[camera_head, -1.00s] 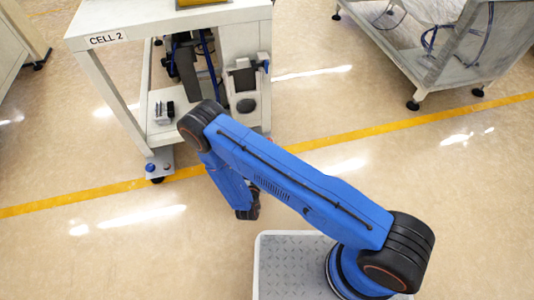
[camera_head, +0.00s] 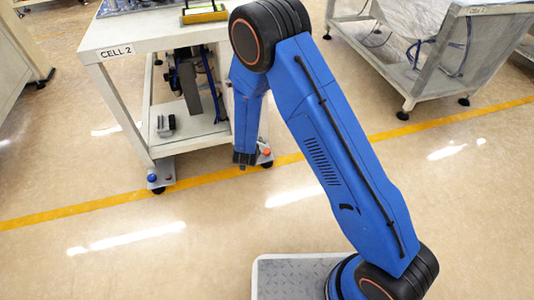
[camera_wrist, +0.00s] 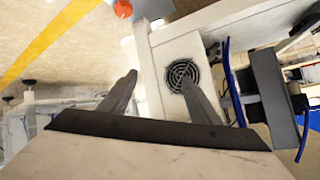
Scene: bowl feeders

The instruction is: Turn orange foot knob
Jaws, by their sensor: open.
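The orange foot knob (camera_head: 267,151) is at the right front foot of the white CELL 2 table (camera_head: 150,32). In the wrist view the orange knob (camera_wrist: 122,9) is at the top edge, beside the pale foot plate and partly cut off. My gripper (camera_head: 243,164) hangs just left of the knob in the head view, its jaws small and hard to make out there. In the wrist view my gripper (camera_wrist: 158,80) has its two grey fingers apart with nothing between them. The knob lies beyond the fingertips, clear of them.
A blue knob (camera_head: 152,178) is on the table's left front foot. In the wrist view a round vent grille (camera_wrist: 183,76) sits behind the right finger. Another wheeled bench (camera_head: 398,82) stands at the right. The floor in front is clear, crossed by a yellow line (camera_head: 90,204).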

